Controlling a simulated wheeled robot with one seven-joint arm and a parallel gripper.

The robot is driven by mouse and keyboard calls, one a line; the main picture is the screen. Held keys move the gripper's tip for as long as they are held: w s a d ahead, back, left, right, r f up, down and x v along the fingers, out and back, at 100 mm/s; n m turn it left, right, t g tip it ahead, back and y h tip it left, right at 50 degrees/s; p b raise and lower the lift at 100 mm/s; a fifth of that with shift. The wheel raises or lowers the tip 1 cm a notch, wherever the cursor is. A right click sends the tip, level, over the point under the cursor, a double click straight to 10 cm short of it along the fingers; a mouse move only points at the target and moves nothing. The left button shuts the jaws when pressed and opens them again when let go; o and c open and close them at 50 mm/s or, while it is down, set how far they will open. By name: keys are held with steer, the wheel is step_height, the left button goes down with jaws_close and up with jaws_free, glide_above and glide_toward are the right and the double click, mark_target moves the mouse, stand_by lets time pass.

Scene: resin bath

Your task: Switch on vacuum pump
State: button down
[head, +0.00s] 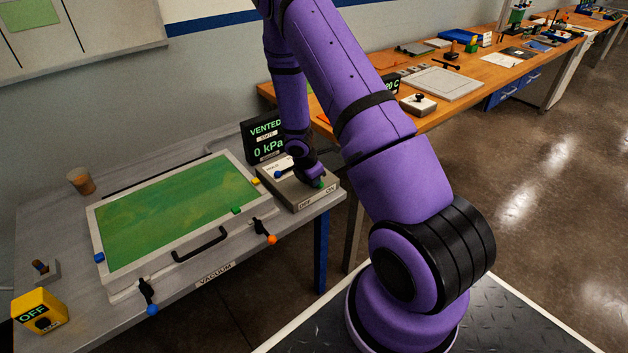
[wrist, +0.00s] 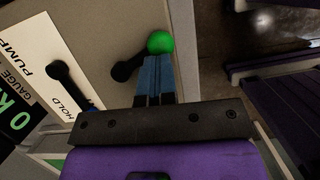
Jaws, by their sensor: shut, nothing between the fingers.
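The grey pump box (head: 296,190) sits at the right end of the bench, with OFF and ON marked on its front edge. Its lever has a green ball (wrist: 160,42) on a short black arm (wrist: 128,66). My gripper (wrist: 155,62) is shut and empty, its fingertips right against or just beside the green ball. In the head view the gripper (head: 318,180) covers part of the lever, near the ON end. A second black lever with a blue end (wrist: 70,85) lies beside a HOLD label. The dark gauge (head: 266,140) reads VENTED and 0 kPa.
A vacuum lid (head: 180,207) with a green window, handle and clamps fills the bench to the left. A wooden bench (head: 395,113) with tools runs behind. Open floor is to the right.

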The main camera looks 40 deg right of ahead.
steer(key=shift+w+a, duration=0.1)
steer(key=shift+a, duration=0.4)
steer(key=a, duration=0.3)
steer(key=shift+w+r, duration=0.4)
steer(key=v, duration=1)
steer(key=shift+w, duration=0.2)
steer(key=shift+d, duration=0.1)
